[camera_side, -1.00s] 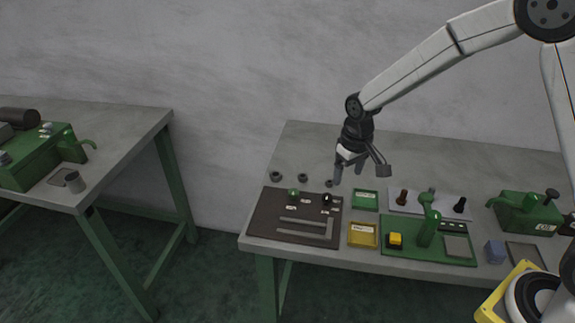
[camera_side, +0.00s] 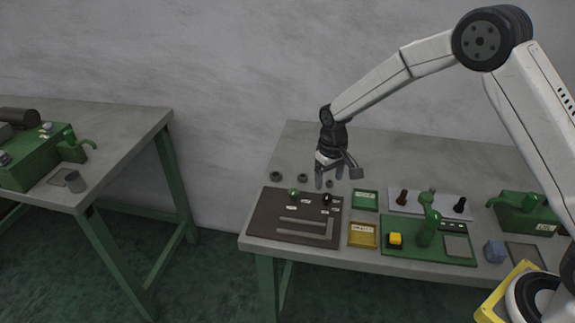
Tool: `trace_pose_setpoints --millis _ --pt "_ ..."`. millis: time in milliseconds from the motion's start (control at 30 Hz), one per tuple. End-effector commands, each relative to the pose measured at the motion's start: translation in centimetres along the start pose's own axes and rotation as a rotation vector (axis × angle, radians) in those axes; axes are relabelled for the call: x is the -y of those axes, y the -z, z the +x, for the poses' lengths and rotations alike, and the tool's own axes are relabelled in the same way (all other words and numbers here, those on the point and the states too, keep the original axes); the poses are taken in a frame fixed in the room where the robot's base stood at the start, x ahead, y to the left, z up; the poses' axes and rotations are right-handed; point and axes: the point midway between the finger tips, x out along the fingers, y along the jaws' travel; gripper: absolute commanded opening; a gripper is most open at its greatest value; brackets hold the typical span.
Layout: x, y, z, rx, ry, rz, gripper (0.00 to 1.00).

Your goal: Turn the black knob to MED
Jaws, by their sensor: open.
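The black knob (camera_side: 327,199) stands on the right part of a dark brown panel (camera_side: 265,226), with small white labels around it that are too small to read. A green knob (camera_side: 294,193) stands to its left on the same panel. My gripper (camera_side: 329,183) is open and empty, fingers pointing down. In the picture it shows just above the black knob and apart from it. I cannot tell exactly how far above or behind it is.
Several small dark rings (camera_side: 275,176) lie behind the panel. A green tray (camera_side: 365,200) and a yellow tray (camera_side: 362,235) lie right of it. A green plate (camera_side: 399,252) bears a green press (camera_side: 429,224). The back of the table is clear.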

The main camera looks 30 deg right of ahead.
Motion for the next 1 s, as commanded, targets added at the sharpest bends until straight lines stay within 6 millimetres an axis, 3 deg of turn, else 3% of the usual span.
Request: trace_pose_setpoints --millis 400,867,933,1000 --pt "0.0 -0.1 4.8 0.002 -0.001 0.0 0.81" --pt "0.0 0.0 5.8 -0.001 -0.001 0.0 0.81" --pt "0.0 0.0 5.8 -0.001 -0.001 0.0 0.66" --pt "0.0 0.0 5.8 -0.001 -0.001 0.0 0.43"
